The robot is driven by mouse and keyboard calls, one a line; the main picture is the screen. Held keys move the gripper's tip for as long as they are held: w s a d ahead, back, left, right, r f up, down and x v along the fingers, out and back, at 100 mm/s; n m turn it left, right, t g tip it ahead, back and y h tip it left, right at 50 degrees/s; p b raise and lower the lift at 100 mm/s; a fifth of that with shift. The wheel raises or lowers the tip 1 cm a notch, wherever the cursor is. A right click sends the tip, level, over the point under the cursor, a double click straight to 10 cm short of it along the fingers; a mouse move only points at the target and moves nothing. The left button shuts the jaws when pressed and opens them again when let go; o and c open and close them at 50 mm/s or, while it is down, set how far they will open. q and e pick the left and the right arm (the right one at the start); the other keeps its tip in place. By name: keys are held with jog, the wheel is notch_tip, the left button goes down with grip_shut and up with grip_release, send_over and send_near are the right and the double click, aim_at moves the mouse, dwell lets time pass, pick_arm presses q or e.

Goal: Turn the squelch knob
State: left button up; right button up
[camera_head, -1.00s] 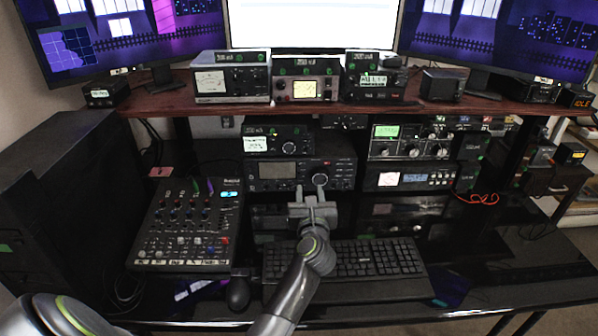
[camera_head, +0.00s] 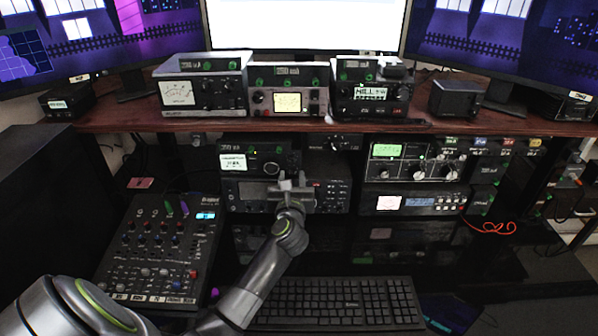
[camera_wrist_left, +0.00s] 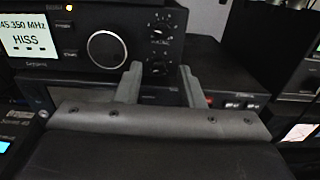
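A black radio (camera_head: 262,157) with a lit display (camera_head: 233,163) stands on the shelf under the wooden top. In the left wrist view the radio (camera_wrist_left: 75,50) shows "45.350 MHz" and "HISS", a large round dial (camera_wrist_left: 106,49), an upper small knob (camera_wrist_left: 161,31) and a lower small knob (camera_wrist_left: 158,68). I cannot read which knob is squelch. My left gripper (camera_head: 292,180) is in front of the radio stack; in the wrist view its fingers (camera_wrist_left: 161,76) are apart and empty, with the lower knob between the tips. I cannot tell if they touch it. My right gripper is not in view.
A wider radio (camera_head: 330,195) sits below the black radio. A mixer (camera_head: 160,250) is at the left, a keyboard (camera_head: 340,300) in front. More radios (camera_head: 415,160) stand to the right. The wooden shelf (camera_head: 300,122) overhangs the stack.

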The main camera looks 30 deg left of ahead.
pick_arm(q)
jog(key=shift+w+a+r, duration=0.1)
grip_shut()
jog(key=shift+r+p, duration=0.15)
jog(key=shift+p, duration=0.15)
jog(key=m+p, duration=0.4)
jog(key=p, duration=0.1)
jog(key=shift+r, duration=0.1)
jog(key=shift+m+p, duration=0.35)
jog(key=shift+m, duration=0.35)
jog(key=shift+f, duration=0.2)
